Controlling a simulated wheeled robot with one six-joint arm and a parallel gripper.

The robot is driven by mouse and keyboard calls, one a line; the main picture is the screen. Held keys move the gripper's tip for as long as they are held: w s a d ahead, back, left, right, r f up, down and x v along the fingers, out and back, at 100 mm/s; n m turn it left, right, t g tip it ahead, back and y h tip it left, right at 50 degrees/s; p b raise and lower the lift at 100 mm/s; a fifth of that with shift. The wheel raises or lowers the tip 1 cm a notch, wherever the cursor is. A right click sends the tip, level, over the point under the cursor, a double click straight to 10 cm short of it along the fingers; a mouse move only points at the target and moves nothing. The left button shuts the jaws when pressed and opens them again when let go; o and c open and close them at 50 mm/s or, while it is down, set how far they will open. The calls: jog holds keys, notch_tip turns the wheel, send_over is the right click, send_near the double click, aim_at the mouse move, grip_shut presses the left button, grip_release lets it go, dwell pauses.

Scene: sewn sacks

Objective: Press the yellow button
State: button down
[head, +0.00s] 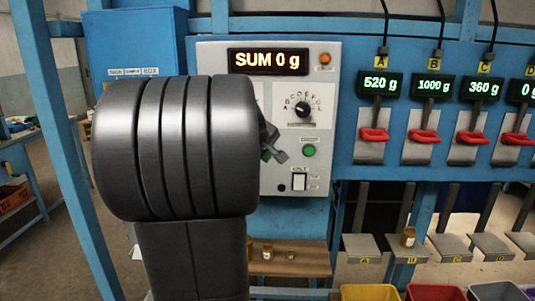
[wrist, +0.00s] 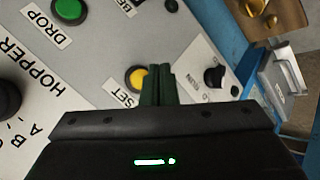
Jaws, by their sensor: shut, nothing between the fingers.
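The yellow button (wrist: 136,76) is on the grey panel in the wrist view, beside a label of which "SET" can be read. My gripper (wrist: 160,70) is shut and empty. Its dark green fingertips overlap the right edge of the button in this view; I cannot tell whether they touch it. In the head view my gripper (head: 275,148) shows only partly, in front of the control panel (head: 328,85). My own arm covers the panel's left part there, and the yellow button is hidden.
A green button (wrist: 69,10), a selector knob (head: 302,109) and a black switch (wrist: 214,77) are on the same panel. An orange lamp (head: 324,59) is at its top right. Red levers (head: 374,135) hang to the right. A wooden shelf (head: 312,262) with small weights is below.

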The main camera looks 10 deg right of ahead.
jog(key=s, duration=0.2)
jog(key=shift+s+a, duration=0.3)
jog(key=shift+a, duration=0.1)
jog(key=shift+w, duration=0.15)
dwell(0.3)
jog(key=s, duration=0.2)
jog(key=s+b, duration=0.1)
jog(key=s, duration=0.1)
jog(key=shift+a+b, duration=0.3)
jog(key=shift+a, duration=0.1)
dwell(0.3)
